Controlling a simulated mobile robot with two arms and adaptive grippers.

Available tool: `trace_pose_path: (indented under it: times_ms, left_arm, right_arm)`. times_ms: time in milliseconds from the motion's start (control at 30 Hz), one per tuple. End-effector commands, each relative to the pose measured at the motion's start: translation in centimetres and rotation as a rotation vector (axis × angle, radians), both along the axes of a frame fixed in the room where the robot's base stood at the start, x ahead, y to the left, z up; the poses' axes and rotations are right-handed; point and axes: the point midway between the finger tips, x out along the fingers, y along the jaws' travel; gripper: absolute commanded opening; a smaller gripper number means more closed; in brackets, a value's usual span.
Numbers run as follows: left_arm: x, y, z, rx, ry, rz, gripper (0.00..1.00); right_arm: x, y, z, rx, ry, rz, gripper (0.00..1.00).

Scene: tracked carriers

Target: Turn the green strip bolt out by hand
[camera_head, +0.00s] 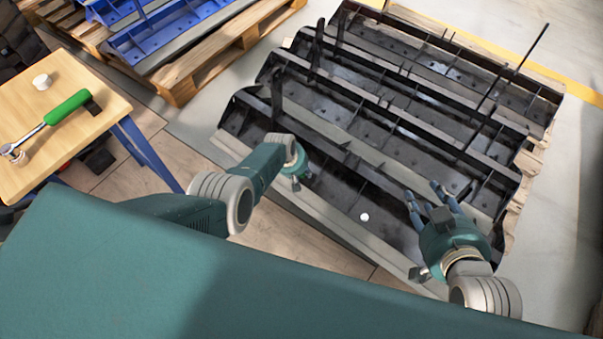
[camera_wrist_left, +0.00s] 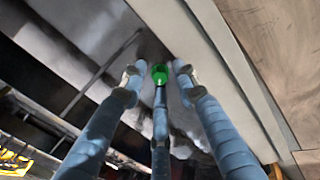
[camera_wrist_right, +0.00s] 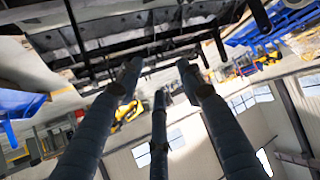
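The green bolt (camera_wrist_left: 159,74) shows as a round green head in the left wrist view, against a dark metal strip. My left gripper (camera_wrist_left: 158,77) has its three fingers spread around the green head, with visible gaps at the sides; I cannot tell whether any finger touches it. In the head view my left gripper (camera_head: 297,183) points down at the near left part of the black track strips (camera_head: 340,185), and the bolt is hidden there. My right gripper (camera_head: 428,197) is open and empty above the near right part of the strips; its spread fingers (camera_wrist_right: 157,82) also show in the right wrist view.
A small white round piece (camera_head: 364,217) is on the near strip between my grippers. A wooden table (camera_head: 25,125) at left holds a green-handled wrench (camera_head: 67,107) and a white round piece (camera_head: 41,81). Thin upright rods (camera_head: 531,48) stand at the right. A pallet with blue parts (camera_head: 185,85) lies behind.

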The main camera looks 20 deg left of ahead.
Motion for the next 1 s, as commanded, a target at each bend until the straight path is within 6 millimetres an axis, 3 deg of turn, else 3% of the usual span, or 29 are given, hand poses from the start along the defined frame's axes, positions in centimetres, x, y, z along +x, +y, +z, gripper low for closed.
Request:
trace_pose_path:
  times_ms: [267,533,767,1000]
  left_arm:
    - [0.0,0.0,-0.1,0.091,-0.035,-0.284,0.3]
    - [-0.1,0.1,-0.1,0.277,-0.109,-0.859,0.3]
    - [-0.1,0.0,-0.1,0.345,-0.137,-1.074,0.3]
    - [-0.1,0.1,-0.2,0.518,-0.207,-1.612,0.3]
  right_arm:
    - [0.2,0.2,0.2,0.004,-0.012,0.003,0.38]
    - [1.2,0.7,1.4,0.02,-0.08,0.008,0.38]
    - [1.8,1.0,2.1,0.029,-0.118,0.013,0.38]
    - [3.9,1.8,5.7,0.066,-0.286,0.022,0.38]
